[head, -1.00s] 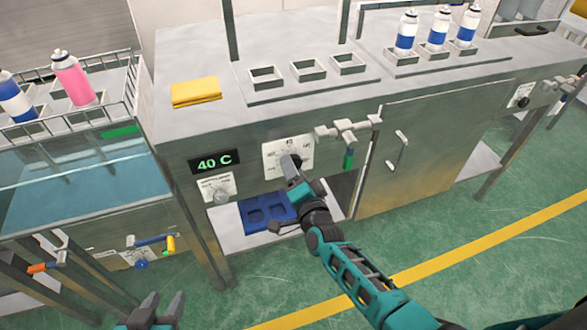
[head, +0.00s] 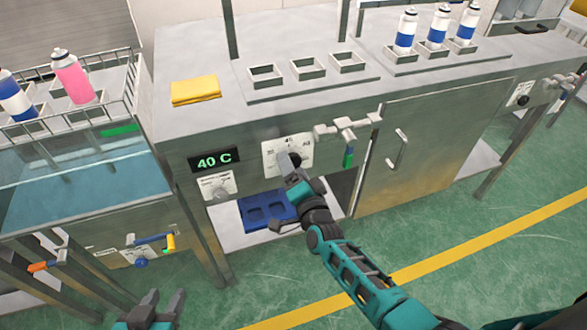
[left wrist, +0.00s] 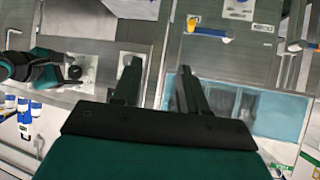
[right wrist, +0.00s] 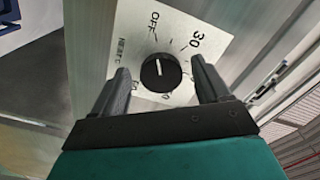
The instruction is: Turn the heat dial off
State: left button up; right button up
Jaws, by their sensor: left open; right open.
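The heat dial (right wrist: 161,73) is a black knob on a white plate (right wrist: 178,25), marked OFF, 30 and other numbers, some hidden by my fingers. A white mark shows on the knob, roughly upright in the right wrist view; I cannot tell which end is its pointer. The plate also shows on the steel cabinet front in the head view (head: 270,153). My right gripper (head: 291,163) is open, with its fingers on either side of the knob in the right wrist view (right wrist: 163,78); contact cannot be told. My left gripper (head: 161,300) is open and empty at the lower left.
A display (head: 215,161) reads 40 C, with a smaller dial plate (head: 216,188) below it. A blue tray (head: 262,210) lies below. A water bath (head: 80,175) stands left.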

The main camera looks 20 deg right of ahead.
pick_arm(q)
jog(key=shift+s+a+r+p, duration=0.25)
jog(key=shift+a+p, duration=0.15)
jog(key=shift+p, duration=0.6)
pick_arm(e)
jog(key=s, duration=1.3)
jog(key=shift+d, duration=0.2)
pick_arm(q)
jog(key=shift+r, duration=0.1)
jog(key=r+p, duration=0.1)
jog(key=p, duration=0.1)
jog(key=a+r+p, duration=0.1)
jog(key=p, duration=0.1)
jog(key=shift+s+a+r+y, duration=0.2)
jog(key=shift+s+y, duration=0.15)
jog(key=shift+y, duration=0.05)
pick_arm(e)
jog(key=s+d+r+n+g+y, duration=0.1)
jog(key=s+n+g, duration=0.6)
jog(key=s+n, duration=0.3)
jog(key=n, duration=0.4)
jog(key=shift+d+r, duration=0.25)
jog(key=shift+d, duration=0.15)
pick_arm(q)
jog(key=shift+d, duration=0.15)
